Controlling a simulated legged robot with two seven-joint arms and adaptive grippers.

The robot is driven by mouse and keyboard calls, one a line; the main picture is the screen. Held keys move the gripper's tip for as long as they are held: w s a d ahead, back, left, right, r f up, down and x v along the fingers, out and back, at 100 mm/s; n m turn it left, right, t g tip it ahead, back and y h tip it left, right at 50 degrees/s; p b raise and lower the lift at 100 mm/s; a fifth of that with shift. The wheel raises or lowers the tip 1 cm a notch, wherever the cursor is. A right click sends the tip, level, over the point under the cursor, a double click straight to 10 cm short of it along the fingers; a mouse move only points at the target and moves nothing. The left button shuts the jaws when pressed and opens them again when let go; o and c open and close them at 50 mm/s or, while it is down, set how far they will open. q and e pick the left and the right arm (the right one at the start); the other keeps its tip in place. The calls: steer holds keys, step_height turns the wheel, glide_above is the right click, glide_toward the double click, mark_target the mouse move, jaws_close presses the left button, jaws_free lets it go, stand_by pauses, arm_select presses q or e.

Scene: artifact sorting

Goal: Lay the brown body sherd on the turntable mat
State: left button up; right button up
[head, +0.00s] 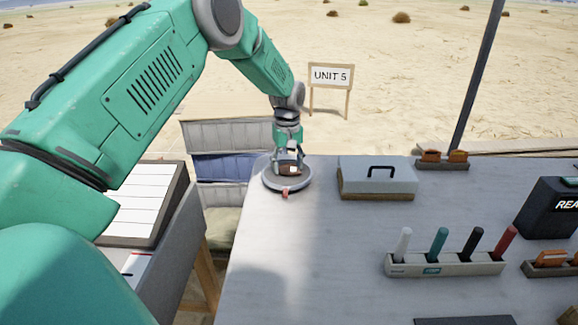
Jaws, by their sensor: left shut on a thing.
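My left gripper (288,165) reaches down over the round grey turntable (271,185) at the table's far left corner. It is shut on the brown body sherd (283,170), a small brown piece that shows partly around the fingertips, with a small white patch beside it. The sherd is at the turntable's middle; I cannot tell whether it touches the mat. The mat is mostly hidden by the gripper and sherd. A small reddish tab (285,191) shows at the turntable's front rim. My right gripper is not in view.
A lidded grey box with a black handle (378,176) stands right of the turntable. A rack (445,264) with several coloured markers, orange sherds in trays (442,157) and a dark device (550,208) are further right. The table's (300,260) left-middle is clear.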

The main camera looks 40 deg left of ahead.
mark_target(283, 166)
arm_select(q)
steer(key=shift+a+f, duration=0.15)
steer(key=shift+a, duration=0.3)
steer(key=o, duration=1.1)
steer(key=shift+s+a, duration=0.1)
steer(key=shift+a, duration=0.25)
steer(key=shift+o, duration=0.2)
steer(key=shift+a+f, duration=0.1)
steer(key=shift+a, duration=0.05)
steer(key=shift+d, duration=0.4)
steer(key=r, duration=0.1)
steer(key=d+r, duration=0.1)
steer(key=r, duration=0.1)
steer(key=shift+d, duration=0.1)
step_height(283, 166, up, 10)
steer(key=p, duration=0.2)
steer(key=shift+a+f, duration=0.2)
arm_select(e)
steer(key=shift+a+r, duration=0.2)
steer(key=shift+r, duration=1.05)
